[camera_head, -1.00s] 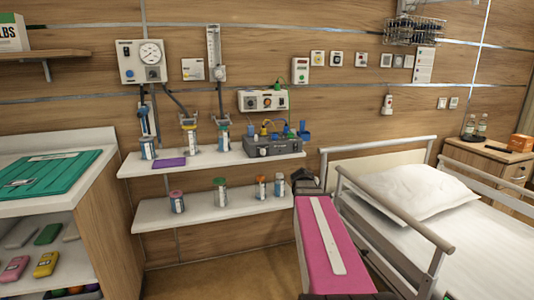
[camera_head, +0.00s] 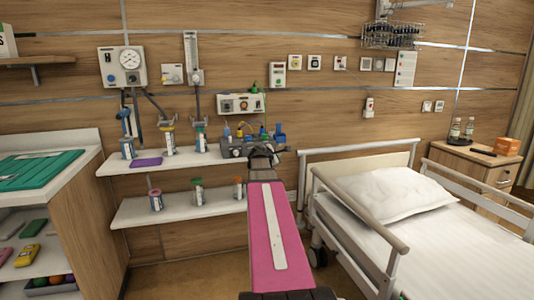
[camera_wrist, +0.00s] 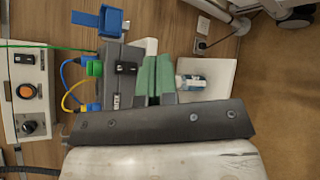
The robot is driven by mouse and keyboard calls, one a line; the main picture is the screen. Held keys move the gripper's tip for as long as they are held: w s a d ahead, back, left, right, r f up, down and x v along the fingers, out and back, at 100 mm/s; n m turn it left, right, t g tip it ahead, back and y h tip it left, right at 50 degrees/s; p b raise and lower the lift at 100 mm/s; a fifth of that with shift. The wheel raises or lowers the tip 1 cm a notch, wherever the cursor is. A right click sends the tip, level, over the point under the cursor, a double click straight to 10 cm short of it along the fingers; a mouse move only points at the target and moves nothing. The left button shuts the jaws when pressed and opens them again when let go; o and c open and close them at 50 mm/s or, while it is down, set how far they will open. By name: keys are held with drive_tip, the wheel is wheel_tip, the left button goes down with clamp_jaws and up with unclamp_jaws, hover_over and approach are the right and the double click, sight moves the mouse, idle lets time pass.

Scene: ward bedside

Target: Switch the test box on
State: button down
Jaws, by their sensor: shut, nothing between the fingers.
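The test box (camera_head: 233,150) is a dark grey box with coloured plugs and cables, at the right end of the upper shelf. In the wrist view the box (camera_wrist: 116,78) shows a black switch (camera_wrist: 126,68) on its face; I cannot tell its position. My gripper (camera_head: 264,152) is at the box's right end in the head view and hides part of it. In the wrist view its greenish fingers (camera_wrist: 155,76) are together and empty, close beside the switch. I cannot tell whether they touch the box.
A white wall unit (camera_wrist: 28,92) with an orange button and a green lead is beside the box. The upper shelf (camera_head: 185,160) also holds several bottles and a purple card. A lower shelf (camera_head: 180,209) is underneath. The bed (camera_head: 370,205) stands to the right.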

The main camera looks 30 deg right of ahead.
drive_tip(key=shift+w, duration=0.1)
drive_tip(key=w+d+f, duration=0.1)
drive_tip(key=w+d, duration=0.1)
drive_tip(key=w, duration=0.6)
drive_tip(key=shift+w+d, duration=0.15)
drive_tip(key=shift+w, duration=0.05)
idle(2.0)
drive_tip(key=shift+w+f, duration=0.1)
drive_tip(key=shift+w, duration=0.2)
drive_tip(key=shift+w+d, duration=0.15)
drive_tip(key=shift+w, duration=0.15)
idle(0.5)
drive_tip(key=shift+s, duration=0.15)
idle(0.3)
drive_tip(key=shift+s+a, duration=0.2)
drive_tip(key=shift+s, duration=0.4)
